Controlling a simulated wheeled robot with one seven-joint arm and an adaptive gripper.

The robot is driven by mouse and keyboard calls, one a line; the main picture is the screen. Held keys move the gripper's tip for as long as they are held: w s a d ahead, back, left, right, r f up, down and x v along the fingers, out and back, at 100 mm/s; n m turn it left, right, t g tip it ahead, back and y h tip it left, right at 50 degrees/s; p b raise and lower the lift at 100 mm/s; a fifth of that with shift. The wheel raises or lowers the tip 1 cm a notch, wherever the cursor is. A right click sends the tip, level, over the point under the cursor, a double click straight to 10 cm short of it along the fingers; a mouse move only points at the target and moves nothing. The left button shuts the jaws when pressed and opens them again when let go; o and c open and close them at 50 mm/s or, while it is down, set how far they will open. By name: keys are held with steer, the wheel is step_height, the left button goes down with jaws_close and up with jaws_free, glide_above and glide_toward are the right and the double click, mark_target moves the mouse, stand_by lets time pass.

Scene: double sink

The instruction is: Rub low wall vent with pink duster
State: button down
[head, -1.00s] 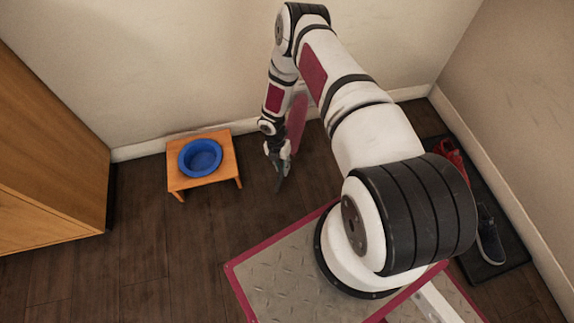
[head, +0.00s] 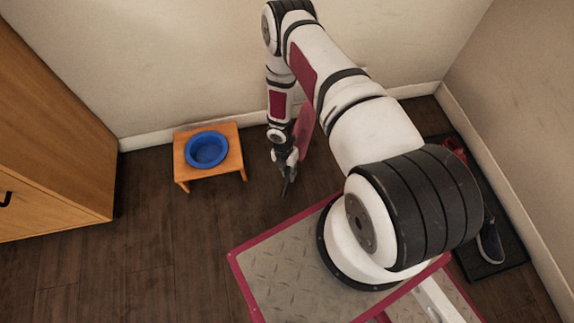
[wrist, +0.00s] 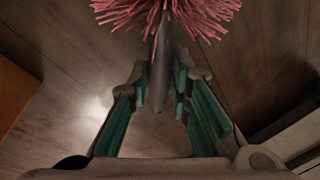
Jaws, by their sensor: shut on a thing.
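The pink duster (head: 304,128) is held by my gripper (head: 287,172) low in front of the back wall. Its pink head rises beside my forearm on the right. In the wrist view, the pink strands (wrist: 165,12) show at the top edge, and the grey handle runs down between the jaws of my gripper (wrist: 160,85), which are shut on it. I cannot make out the low wall vent; my arm and the duster cover part of the lower wall. Contact between duster and wall cannot be told.
A small wooden stand (head: 183,165) with a blue bowl (head: 207,149) is left of my gripper. A wooden cabinet (head: 50,130) stands at far left. Shoes (head: 489,242) lie on a dark mat (head: 511,251) along the right wall. The floor between stand and cabinet is clear.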

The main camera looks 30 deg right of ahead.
steer(key=shift+s+a, duration=0.1)
steer(key=shift+s, duration=0.25)
steer(key=shift+s+a+p, duration=0.2)
steer(key=shift+s+p, duration=0.15)
steer(key=shift+s, duration=0.4)
steer(key=shift+s+a+p, duration=0.2)
steer(key=shift+s+p, duration=0.1)
steer(key=shift+s, duration=0.4)
